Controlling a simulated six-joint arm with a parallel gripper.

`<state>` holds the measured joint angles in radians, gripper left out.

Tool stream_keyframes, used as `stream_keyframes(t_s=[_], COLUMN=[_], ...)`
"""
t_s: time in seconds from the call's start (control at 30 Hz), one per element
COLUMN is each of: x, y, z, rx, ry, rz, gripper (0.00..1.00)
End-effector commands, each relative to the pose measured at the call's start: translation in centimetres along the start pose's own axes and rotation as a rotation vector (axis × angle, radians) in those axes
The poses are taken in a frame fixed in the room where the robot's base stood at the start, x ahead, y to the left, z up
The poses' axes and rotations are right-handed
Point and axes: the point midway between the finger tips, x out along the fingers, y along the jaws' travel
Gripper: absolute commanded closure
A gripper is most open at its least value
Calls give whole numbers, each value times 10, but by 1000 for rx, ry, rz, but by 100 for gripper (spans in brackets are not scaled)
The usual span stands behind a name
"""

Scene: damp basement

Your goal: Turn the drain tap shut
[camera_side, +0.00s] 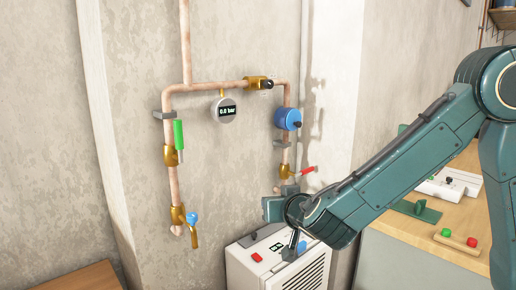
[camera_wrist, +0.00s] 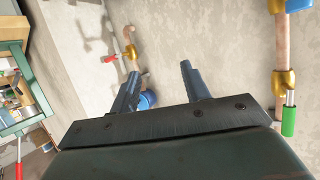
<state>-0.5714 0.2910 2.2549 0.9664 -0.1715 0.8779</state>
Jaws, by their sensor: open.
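The drain tap appears to be the brass tap with a blue handle (camera_side: 192,218) at the low left end of the copper pipes. Its spout points down. In the wrist view, which looks roughly upside down, a blue part at the top right corner (camera_wrist: 298,5) seems to be its handle, partly cut off. My gripper (camera_wrist: 159,70) is open, with nothing between its fingers. In the side view my arm's end is right of the tap and apart from it, in front of the wall; the fingers are hard to make out there.
A green-handled valve (camera_side: 179,140) sits above the tap. A gauge (camera_side: 226,110) reads 0.0 bar. A blue round fitting (camera_side: 287,119) and a red-handled valve (camera_side: 304,170) are on the right pipe. A white machine (camera_side: 262,274) stands below my arm. A wooden bench (camera_side: 410,232) is at right.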

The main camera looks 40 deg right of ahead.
Motion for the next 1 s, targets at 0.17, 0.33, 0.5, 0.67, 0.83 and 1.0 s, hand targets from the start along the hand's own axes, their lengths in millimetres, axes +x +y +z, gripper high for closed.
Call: stream_keyframes(t_s=[0.17,0.33,0.5,0.67,0.83,1.0], x=[-4,-10,-17,-24,-30,-32], y=[20,36,51,62,70,73], z=[-4,-6,-6,-6,-5,-5], rx=[11,14,17,13,9,8], ry=[-60,-119,-177,-226,-261,-275], rz=[25,42,50,51,49,47], gripper=[54,54,54,54,54,54])
